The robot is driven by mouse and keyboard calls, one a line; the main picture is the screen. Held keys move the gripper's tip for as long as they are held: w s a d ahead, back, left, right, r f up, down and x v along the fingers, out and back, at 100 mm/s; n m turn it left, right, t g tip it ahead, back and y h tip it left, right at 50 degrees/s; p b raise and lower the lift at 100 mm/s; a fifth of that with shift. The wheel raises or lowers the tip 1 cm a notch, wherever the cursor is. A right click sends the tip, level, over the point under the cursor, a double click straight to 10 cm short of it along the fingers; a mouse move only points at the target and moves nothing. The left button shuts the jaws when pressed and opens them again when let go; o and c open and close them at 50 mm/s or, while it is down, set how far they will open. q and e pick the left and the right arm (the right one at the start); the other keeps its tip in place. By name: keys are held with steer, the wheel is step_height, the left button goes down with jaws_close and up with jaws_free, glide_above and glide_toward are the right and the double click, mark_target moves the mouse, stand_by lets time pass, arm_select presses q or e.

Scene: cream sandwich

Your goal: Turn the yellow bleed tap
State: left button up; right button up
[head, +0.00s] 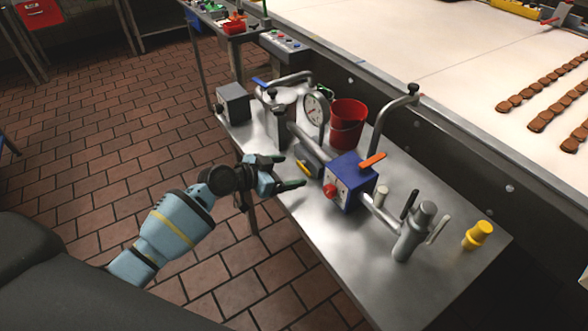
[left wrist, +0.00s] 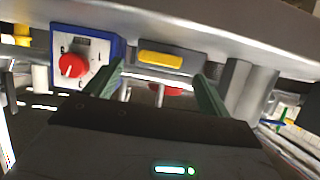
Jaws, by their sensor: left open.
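The yellow bleed tap (head: 302,167) shows as a small yellow bar on a grey body, left of the blue box, in the head view. In the left wrist view the yellow bar (left wrist: 160,59) lies level between my two green fingers, beyond their tips. My left gripper (head: 293,171) is open and empty at the table's left edge, with its fingers pointing at the tap. A gap seems to remain between fingers and tap. My left gripper also shows in the left wrist view (left wrist: 158,80). My right gripper is not in view.
A blue box (head: 351,181) with a red knob (head: 331,191) stands right of the tap. A red bucket (head: 347,124), round gauge (head: 316,108) and steel pipes stand behind. A yellow fitting (head: 478,236) sits at the table's (head: 358,273) right end. Open tiled floor lies left.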

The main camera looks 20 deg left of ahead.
arm_select(q)
steer(key=v, duration=0.4)
steer(key=shift+s+a, duration=0.1)
steer(key=shift+s, duration=0.05)
steer(key=shift+r, duration=0.1)
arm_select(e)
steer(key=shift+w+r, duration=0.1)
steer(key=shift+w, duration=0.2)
